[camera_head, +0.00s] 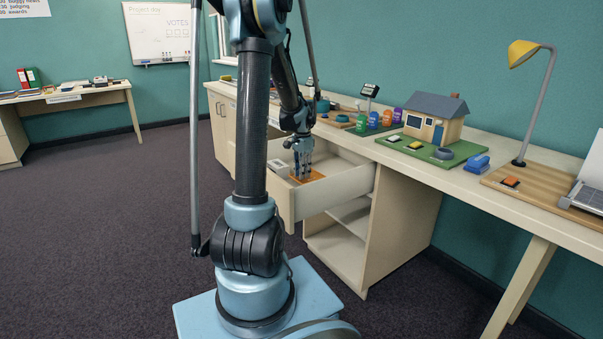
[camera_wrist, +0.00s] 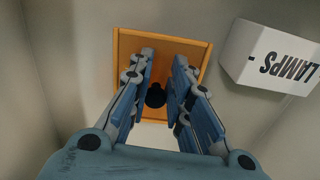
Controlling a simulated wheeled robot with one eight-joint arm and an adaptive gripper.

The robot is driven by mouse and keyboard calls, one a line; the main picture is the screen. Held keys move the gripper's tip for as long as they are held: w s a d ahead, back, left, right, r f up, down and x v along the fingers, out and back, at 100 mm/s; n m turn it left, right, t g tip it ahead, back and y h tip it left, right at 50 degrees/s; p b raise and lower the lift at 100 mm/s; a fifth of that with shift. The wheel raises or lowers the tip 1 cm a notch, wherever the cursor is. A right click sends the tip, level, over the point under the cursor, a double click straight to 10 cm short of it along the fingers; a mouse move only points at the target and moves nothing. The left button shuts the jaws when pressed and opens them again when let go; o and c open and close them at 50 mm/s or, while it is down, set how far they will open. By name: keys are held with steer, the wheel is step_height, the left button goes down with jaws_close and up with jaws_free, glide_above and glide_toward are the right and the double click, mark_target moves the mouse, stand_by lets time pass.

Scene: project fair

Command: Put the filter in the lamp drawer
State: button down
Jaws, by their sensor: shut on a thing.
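The filter looks like a flat orange square (camera_wrist: 188,47) with a black knob (camera_wrist: 156,96) in the middle. My gripper (camera_head: 303,170) reaches down into the open drawer (camera_head: 338,190), and its fingers (camera_wrist: 160,85) are closed on the knob. The filter's orange edge also shows under my fingers in the head view (camera_head: 315,176). It is inside the drawer walls; whether it touches the drawer floor I cannot tell. A white block marked LAMPS (camera_wrist: 268,58) sits beside it in the wrist view. My fingers hide part of the filter.
An open shelf (camera_head: 345,240) is below. The carpet (camera_head: 90,230) at left is clear.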

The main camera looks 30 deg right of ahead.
steer(key=shift+f, duration=0.6)
steer(key=c, duration=1.5)
jaws_free()
steer(key=shift+r, duration=0.15)
step_height(320, 180, up, 12)
steer(key=s+a+r+n, duration=0.2)
steer(key=a+r+n, duration=0.15)
steer(key=a, duration=0.95)
steer(key=s+a+f+n+t, duration=0.1)
steer(key=s+a+n, duration=0.4)
steer(key=a, duration=0.5)
steer(key=s+a+f+n, duration=0.3)
steer(key=s+a, duration=0.1)
steer(key=s, duration=0.1)
steer(key=s+a+f+n, duration=0.3)
steer(key=s+a+f, duration=0.1)
steer(key=s+a, duration=0.1)
steer(key=s+a+f+n+t, duration=0.1)
steer(key=s+a+f+n, duration=0.2)
steer(key=s+a+f, duration=0.1)
steer(key=shift+s+a+n, duration=0.25)
steer(key=shift+s+a, duration=0.35)
steer(key=shift+s, duration=0.05)
